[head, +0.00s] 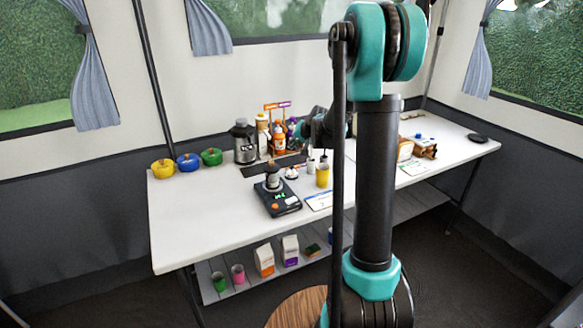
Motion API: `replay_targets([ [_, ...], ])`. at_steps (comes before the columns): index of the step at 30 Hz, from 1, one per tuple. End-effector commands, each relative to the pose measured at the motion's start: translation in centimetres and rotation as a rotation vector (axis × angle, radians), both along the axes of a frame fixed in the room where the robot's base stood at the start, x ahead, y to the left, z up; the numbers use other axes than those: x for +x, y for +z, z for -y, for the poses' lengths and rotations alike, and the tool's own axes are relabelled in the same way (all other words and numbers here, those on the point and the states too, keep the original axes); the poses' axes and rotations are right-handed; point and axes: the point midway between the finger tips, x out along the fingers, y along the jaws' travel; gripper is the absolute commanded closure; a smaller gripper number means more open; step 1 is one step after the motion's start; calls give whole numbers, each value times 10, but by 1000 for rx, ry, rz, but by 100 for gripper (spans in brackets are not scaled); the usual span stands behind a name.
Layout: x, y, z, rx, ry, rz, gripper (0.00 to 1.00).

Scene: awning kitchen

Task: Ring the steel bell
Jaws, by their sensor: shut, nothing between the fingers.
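A small silvery dome, which looks like the steel bell (292,172), sits on the white table just behind the black scale. It is too small to make out in detail. My gripper (303,130) is shut and empty, above the back of the table, up and slightly right of the bell and apart from it. My arm's upright link hides part of the table to the right.
The table's front left is clear.

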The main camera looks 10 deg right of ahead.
Motion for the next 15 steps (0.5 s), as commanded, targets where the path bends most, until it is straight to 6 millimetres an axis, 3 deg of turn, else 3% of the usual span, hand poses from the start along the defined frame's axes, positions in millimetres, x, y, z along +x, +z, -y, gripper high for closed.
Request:
replay_targets([
  [9,0,-42,0,0,0,0,100],
  [15,0,-59,0,0,0,0,100],
])
